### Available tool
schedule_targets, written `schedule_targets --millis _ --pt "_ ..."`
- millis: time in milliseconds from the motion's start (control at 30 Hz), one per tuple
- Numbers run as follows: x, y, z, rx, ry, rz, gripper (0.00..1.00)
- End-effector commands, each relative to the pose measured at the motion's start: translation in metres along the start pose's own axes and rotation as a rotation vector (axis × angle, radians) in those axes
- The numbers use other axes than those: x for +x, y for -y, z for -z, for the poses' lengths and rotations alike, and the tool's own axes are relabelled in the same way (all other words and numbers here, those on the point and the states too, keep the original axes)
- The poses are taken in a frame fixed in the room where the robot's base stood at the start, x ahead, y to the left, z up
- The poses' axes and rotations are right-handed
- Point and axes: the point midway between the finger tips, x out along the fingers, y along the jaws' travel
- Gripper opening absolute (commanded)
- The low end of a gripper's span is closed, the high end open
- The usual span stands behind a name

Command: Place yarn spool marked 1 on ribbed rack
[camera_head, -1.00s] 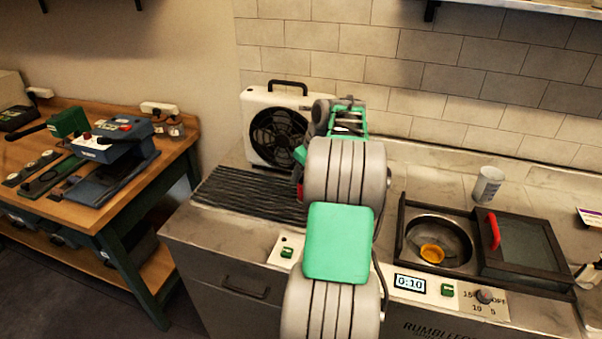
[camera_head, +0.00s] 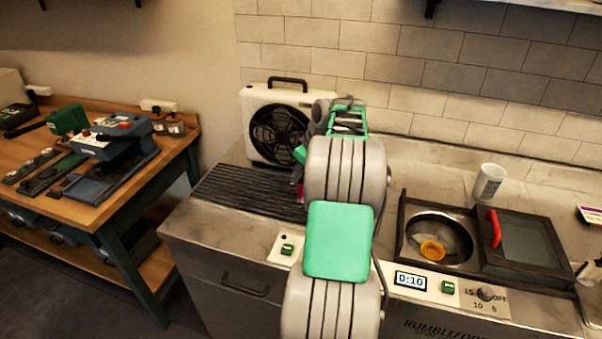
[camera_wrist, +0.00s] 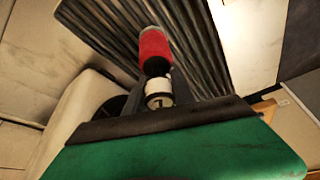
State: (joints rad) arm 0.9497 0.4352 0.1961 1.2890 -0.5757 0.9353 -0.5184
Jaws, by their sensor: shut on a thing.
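The yarn spool (camera_wrist: 154,48) has a red wound part and a pale end marked 1. My gripper (camera_wrist: 160,84) is shut on it in the wrist view, though its fingers are mostly hidden. The ribbed rack (camera_head: 248,189) is a dark grooved surface on the left of the metal counter, in front of the fan. In the wrist view the rack's ribs (camera_wrist: 205,50) show behind the spool. I cannot tell whether the spool touches them. In the head view my arm hides most of the gripper, and only a small bit of red shows at the rack's right edge.
A white fan box (camera_head: 276,126) stands behind the rack. Right of my arm are a round basin (camera_head: 440,222) with a yellow ring inside, a dark lid (camera_head: 523,243) with a red handle, and a white cup (camera_head: 489,183). A wooden bench (camera_head: 170,160) with tools stands left.

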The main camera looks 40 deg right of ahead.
Motion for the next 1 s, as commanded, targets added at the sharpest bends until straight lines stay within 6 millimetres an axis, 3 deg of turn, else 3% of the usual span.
schedule_targets --millis 100,133,400,600,800,1000 --pt "-0.0007 -0.0002 0.0004 0.000 -0.001 -0.001 0.00" --pt "-0.0007 -0.0002 0.0004 0.000 -0.001 -0.001 0.33" --pt "-0.0003 -0.0001 0.0002 0.000 0.000 0.000 0.55" --pt "0.0006 0.0003 -0.0005 0.001 0.001 0.001 0.56" --pt "0.0004 0.0002 -0.0004 0.000 0.001 0.001 0.73" --pt "0.0001 0.0001 -0.0002 0.000 0.000 0.001 0.74"
